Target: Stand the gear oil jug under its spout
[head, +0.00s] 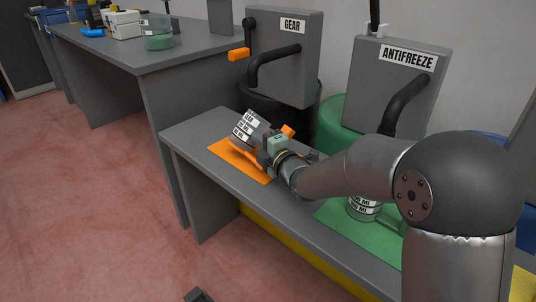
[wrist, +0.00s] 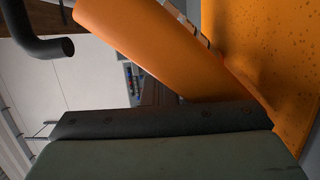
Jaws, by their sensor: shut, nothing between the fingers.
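The gear oil jug (head: 247,130) is a clear measuring jug with white scale labels and an orange handle (head: 288,130). In the head view it looks tilted over the orange mat (head: 225,150), below the black spout (head: 272,62) of the GEAR dispenser. My gripper (head: 264,153) is shut and empty, close against the jug's near side. In the wrist view the orange handle (wrist: 140,38) slants just beyond the gripper, with the orange mat (wrist: 275,50) at right and the spout (wrist: 40,48) at upper left. Whether the gripper touches the jug is unclear. The jug's base is partly hidden.
To the right stand the ANTIFREEZE dispenser (head: 385,85) and another jug (head: 364,208) on a green mat (head: 335,222). A workbench (head: 125,52) stands at left with a greenish jug (head: 159,38). The bench's left end (head: 190,130) is clear.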

